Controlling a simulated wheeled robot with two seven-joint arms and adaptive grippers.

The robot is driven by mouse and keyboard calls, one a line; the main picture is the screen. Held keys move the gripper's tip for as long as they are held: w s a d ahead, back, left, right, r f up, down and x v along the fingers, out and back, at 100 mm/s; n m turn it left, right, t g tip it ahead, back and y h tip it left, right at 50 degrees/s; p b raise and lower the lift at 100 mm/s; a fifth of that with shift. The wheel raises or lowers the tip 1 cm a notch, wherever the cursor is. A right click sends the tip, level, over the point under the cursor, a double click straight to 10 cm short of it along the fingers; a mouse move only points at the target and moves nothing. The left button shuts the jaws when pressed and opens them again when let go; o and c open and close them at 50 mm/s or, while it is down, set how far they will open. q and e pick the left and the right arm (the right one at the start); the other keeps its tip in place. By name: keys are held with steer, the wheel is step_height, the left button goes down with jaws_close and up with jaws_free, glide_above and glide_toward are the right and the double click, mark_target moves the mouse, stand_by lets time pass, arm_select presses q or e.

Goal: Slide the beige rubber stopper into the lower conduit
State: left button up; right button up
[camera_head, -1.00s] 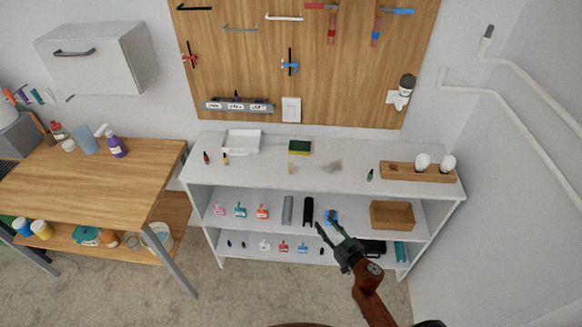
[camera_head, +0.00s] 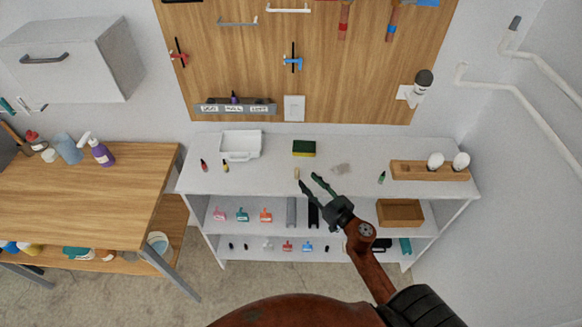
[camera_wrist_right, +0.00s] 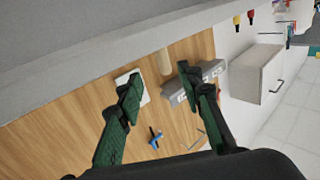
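The beige stopper (camera_head: 296,173) stands on the white top board of the shelf unit, near its front edge. My right gripper (camera_head: 308,181) is open and empty, with its fingertips just right of the stopper in the head view. In the right wrist view, the stopper (camera_wrist_right: 163,62) shows between and slightly beyond the open fingertips (camera_wrist_right: 160,80); no contact is visible. The lower conduit (camera_head: 500,85) is a white pipe on the right wall with its end bent upward. Above it runs another white pipe (camera_head: 545,68) with a grey end. My left gripper is out of view.
The shelf unit top (camera_head: 270,180) also holds a white tray (camera_head: 240,156), a green-yellow sponge (camera_head: 304,148), a small green bottle (camera_head: 382,177) and a wooden holder (camera_head: 408,170) with white bulbs. A wooden table (camera_head: 90,195) stands left. Board space around the stopper is clear.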

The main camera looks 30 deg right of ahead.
mark_target(297, 171)
steer(key=shift+w+r, duration=0.15)
steer(key=shift+w, duration=0.35)
steer(key=w, duration=0.1)
steer(key=w+a, duration=0.1)
steer(key=w, duration=0.1)
steer(key=shift+r, duration=0.15)
steer(key=shift+w+a, duration=0.2)
steer(key=shift+w, duration=1.4)
steer(key=c, duration=0.8)
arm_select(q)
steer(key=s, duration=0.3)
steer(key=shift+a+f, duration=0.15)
arm_select(e)
jaws_close()
